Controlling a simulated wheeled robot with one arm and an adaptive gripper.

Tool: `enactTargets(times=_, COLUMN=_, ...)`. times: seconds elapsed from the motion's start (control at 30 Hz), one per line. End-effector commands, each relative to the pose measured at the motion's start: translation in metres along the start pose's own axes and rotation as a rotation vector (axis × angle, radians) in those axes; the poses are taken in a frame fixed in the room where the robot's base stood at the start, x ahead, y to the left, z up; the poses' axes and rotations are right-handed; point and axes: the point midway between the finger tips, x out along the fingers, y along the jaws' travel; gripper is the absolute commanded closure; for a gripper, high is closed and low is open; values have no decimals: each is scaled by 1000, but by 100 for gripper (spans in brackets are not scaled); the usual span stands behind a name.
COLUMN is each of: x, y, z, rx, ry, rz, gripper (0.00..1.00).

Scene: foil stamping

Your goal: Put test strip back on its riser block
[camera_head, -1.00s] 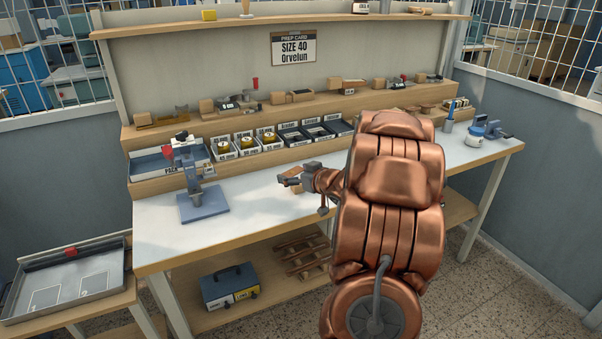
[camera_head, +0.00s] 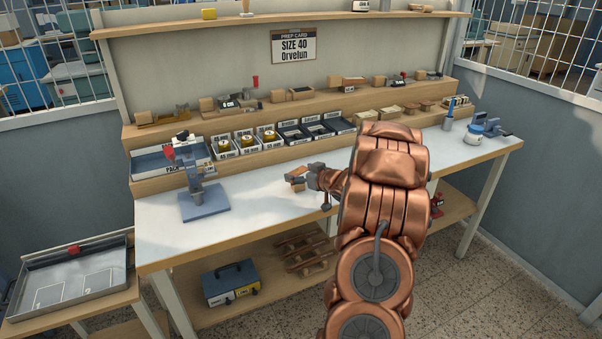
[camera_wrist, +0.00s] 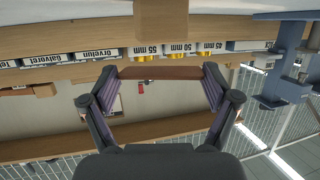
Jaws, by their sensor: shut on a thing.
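The brown test strip (camera_wrist: 160,73) is held crosswise between the two finger pads of my gripper (camera_wrist: 160,88) in the wrist view. In the head view my gripper (camera_head: 311,171) is over the white worktop, with the strip (camera_head: 298,171) at its tip. A small wooden block (camera_head: 298,187), which looks like the riser block, is on the worktop just below the strip. In the wrist view a wooden block (camera_wrist: 160,22) shows beyond the strip. I cannot tell whether strip and block touch.
A blue-grey press (camera_head: 202,196) stands left on the worktop (camera_head: 255,205). Labelled bins (camera_head: 245,146) line the riser behind. The worktop between press and gripper is clear.

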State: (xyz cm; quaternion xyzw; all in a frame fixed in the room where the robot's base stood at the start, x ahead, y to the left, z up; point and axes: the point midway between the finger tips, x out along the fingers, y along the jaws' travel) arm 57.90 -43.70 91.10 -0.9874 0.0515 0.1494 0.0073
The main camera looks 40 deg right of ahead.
Motion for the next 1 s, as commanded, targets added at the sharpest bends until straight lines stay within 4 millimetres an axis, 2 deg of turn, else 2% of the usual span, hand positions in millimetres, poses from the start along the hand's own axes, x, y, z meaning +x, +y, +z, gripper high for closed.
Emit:
enactTargets(times=0.83, x=4, y=0, z=15, rx=2, ry=-5, rz=0, gripper=27)
enactTargets(times=0.87, x=4, y=0, z=16, rx=3, ry=-5, rz=0, gripper=12)
enactTargets(times=1.0, x=4, y=-1, z=18, rx=4, ry=-8, rz=0, gripper=0)
